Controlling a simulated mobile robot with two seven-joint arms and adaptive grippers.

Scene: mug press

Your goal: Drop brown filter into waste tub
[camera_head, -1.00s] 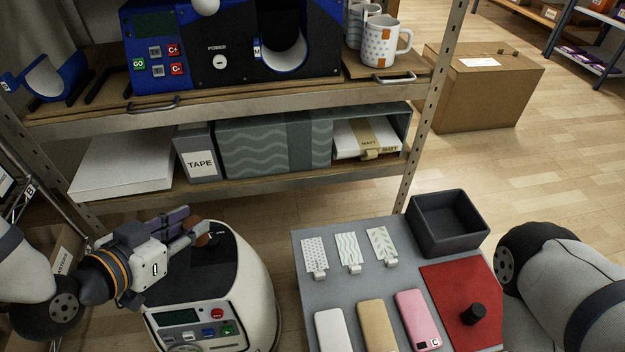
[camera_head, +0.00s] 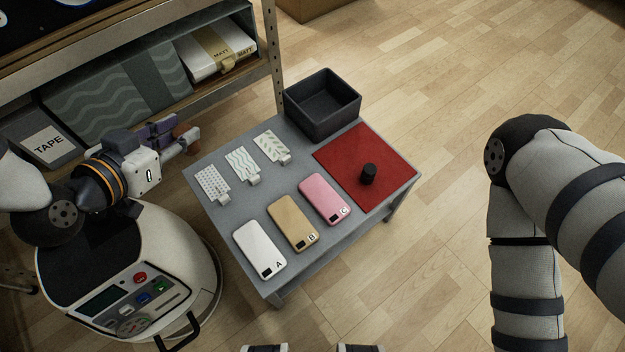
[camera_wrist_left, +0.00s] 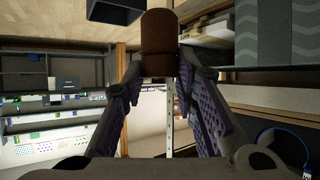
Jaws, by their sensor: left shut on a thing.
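The grey table (camera_head: 222,218) carries patterned white pieces (camera_head: 242,163), white, gold and pink phone cases (camera_head: 324,198), and a red mat (camera_head: 395,158) with a black knob (camera_head: 368,174). A white machine (camera_head: 130,270) stands at left. A shelf post (camera_head: 275,60) rises behind the tub.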

